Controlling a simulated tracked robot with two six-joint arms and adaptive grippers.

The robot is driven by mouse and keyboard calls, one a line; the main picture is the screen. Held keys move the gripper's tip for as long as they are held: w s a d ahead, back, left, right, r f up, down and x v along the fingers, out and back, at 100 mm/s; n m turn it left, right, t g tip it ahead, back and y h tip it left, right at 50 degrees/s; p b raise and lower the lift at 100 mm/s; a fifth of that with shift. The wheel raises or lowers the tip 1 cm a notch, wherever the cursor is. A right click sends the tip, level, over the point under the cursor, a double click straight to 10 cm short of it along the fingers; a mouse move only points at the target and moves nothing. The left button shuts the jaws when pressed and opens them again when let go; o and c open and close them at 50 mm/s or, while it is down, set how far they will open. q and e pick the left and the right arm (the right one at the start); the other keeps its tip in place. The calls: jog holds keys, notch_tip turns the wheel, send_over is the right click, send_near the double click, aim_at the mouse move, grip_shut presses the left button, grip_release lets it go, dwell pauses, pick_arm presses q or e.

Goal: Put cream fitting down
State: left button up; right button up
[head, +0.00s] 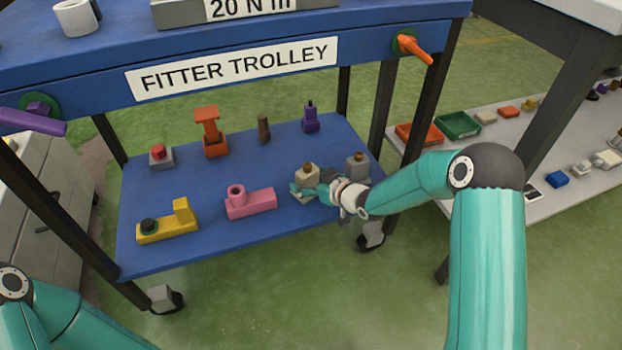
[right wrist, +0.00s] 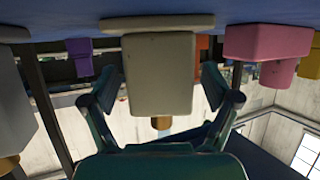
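The cream fitting (head: 307,173), a block on a flat base with a brownish knob, is upright over the right part of the trolley's blue lower shelf (head: 230,160). It shows upside down in the right wrist view (right wrist: 158,75), its base against or very near the shelf. My right gripper (head: 303,190) reaches it from the right; in the right wrist view its fingers (right wrist: 160,85) stand on either side of the block, with narrow gaps visible, so it looks open around it. My left gripper is out of view; only part of the left arm shows.
A grey fitting (head: 357,166) stands close on the right, a pink one (head: 250,202) on the left. Yellow (head: 167,225), red-topped (head: 160,156), orange (head: 211,135), brown (head: 264,128) and purple (head: 310,118) pieces share the shelf.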

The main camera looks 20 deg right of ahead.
jog(key=shift+r, duration=0.15)
jog(key=shift+s+d+r, duration=0.1)
jog(key=shift+s+d, duration=0.05)
jog(key=shift+s, duration=0.1)
jog(key=p+v, duration=0.4)
jog(key=v, duration=0.6)
jog(key=shift+d, duration=0.1)
jog(key=s+a+f+m+g+h, duration=0.1)
jog(key=s+a+f+m+g, duration=0.45)
jog(key=s+f, duration=0.7)
jog(key=s+a+f+g, duration=0.2)
jog(key=s+f+g, duration=0.1)
jog(key=s, duration=0.4)
jog(key=s+a+f+m+g, duration=0.1)
jog(key=s+a+f+g, duration=0.2)
jog(key=s, duration=0.4)
jog(key=shift+s+f+p, duration=0.15)
jog(key=shift+f+p, duration=0.05)
jog(key=shift+p, duration=0.2)
jog(key=shift+m, duration=0.25)
